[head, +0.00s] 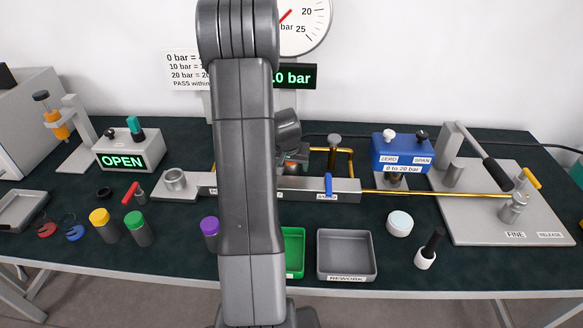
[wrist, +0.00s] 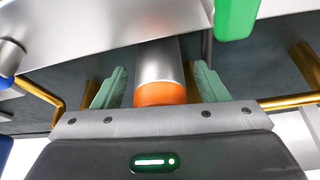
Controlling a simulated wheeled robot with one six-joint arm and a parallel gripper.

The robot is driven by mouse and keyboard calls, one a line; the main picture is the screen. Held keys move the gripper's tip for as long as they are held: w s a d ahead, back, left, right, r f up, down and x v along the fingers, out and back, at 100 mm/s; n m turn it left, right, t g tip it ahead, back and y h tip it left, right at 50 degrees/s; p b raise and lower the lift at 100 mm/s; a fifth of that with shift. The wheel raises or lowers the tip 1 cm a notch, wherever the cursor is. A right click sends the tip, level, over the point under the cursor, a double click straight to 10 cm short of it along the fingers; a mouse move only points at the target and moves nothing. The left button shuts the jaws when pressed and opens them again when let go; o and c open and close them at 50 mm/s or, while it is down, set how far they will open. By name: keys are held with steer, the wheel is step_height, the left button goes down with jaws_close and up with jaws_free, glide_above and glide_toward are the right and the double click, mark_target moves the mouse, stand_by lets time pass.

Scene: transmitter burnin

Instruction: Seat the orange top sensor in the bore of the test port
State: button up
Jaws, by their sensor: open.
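The orange top sensor (wrist: 160,92) shows in the wrist view as a silver cylinder with an orange band at the end near my palm. My gripper (wrist: 161,72) is open, with one pale green finger on each side of the sensor. Narrow gaps show between the fingers and the sensor. In the head view a small orange patch of the sensor (head: 293,164) shows just right of my arm, above the grey manifold bar. My arm hides most of my gripper there. The bore of the test port is hidden, so I cannot tell how the sensor sits relative to it.
The grey manifold bar (head: 340,190) has a blue handle (head: 328,184) and brass pipes (head: 420,193) at its right. A blue box (head: 402,152) stands behind. A green tray (head: 295,252) and the grey REWORK tray (head: 347,257) lie in front. Capped bottles (head: 139,232) stand left.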

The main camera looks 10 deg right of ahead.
steer(key=shift+f, duration=0.1)
steer(key=c, duration=1.3)
jaws_close()
